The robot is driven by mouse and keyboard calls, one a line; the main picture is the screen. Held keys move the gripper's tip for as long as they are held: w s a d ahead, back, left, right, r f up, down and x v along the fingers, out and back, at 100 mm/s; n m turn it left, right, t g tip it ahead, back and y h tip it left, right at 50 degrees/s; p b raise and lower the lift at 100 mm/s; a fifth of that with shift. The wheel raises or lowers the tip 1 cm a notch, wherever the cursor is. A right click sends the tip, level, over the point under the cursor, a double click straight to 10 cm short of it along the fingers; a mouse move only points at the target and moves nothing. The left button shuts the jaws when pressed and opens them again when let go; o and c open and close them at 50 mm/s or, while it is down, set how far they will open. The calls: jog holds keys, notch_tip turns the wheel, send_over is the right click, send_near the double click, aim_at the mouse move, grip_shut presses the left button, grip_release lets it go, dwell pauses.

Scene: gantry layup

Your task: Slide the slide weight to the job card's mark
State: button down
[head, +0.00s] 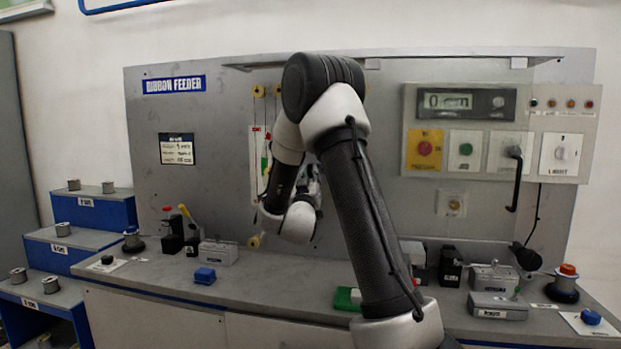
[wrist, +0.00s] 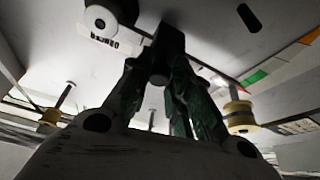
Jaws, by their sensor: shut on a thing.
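My gripper (wrist: 163,72) is shut on a dark block, which I take to be the slide weight (wrist: 172,40), in the wrist view. The block's far end is against or near the grey panel; contact is unclear. In the head view my arm hides the block and most of my gripper (head: 308,187). A job card (head: 177,149) with a dark frame and several lines hangs on the panel at left; its text is too small to read surely. A white scale strip with green and red marks (head: 257,165) stands left of my arm, and a coloured strip shows in the wrist view (wrist: 272,66).
Yellow rollers (wrist: 239,116) stick out from the panel near my gripper. A control box (head: 500,132) with a display and a black handle (head: 514,178) is at right. Blue steps with spools (head: 95,208) are at left.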

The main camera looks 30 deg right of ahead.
jog(key=shift+s+d, duration=1.05)
jog(key=c, duration=1.3)
grip_release()
jog(key=shift+a, duration=0.1)
jog(key=v, duration=1.2)
